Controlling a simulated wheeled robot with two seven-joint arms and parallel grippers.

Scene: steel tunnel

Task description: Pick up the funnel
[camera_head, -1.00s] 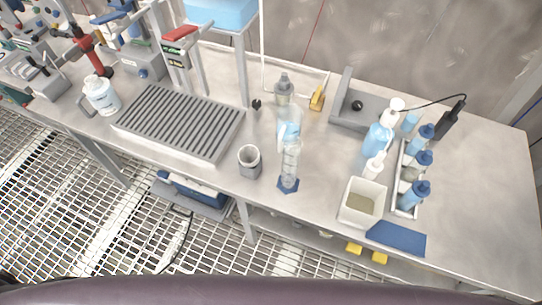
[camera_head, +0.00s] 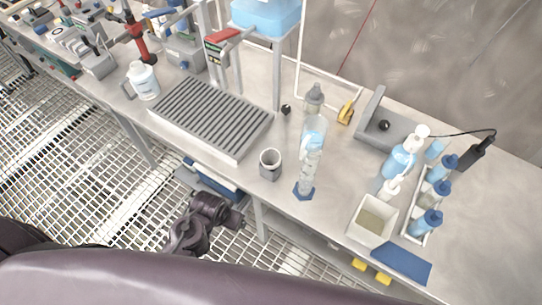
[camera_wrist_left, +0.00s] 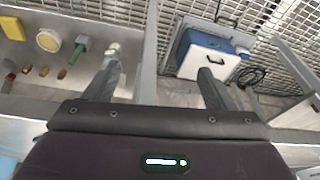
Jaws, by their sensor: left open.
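I cannot pick out a funnel with certainty in either view. A clear, pale-blue vessel (camera_head: 313,130) stands behind the tall clear cylinder (camera_head: 308,172) on the bench in the head view; its shape is unclear. In the left wrist view my left gripper (camera_wrist_left: 158,65) is open, with nothing between its fingers. In the head view a dark jointed part of my arm (camera_head: 205,218) is low in front of the bench, left of the cylinder; its fingertips cannot be made out. My right gripper is not in view.
On the bench (camera_head: 480,215) stand a ribbed grey rack (camera_head: 212,117), grey cup (camera_head: 270,163), white square tub (camera_head: 358,231) and blue-capped bottles (camera_head: 427,222). Below, the wrist view shows a blue-and-white case (camera_wrist_left: 207,57). The bench's right end is mostly clear.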

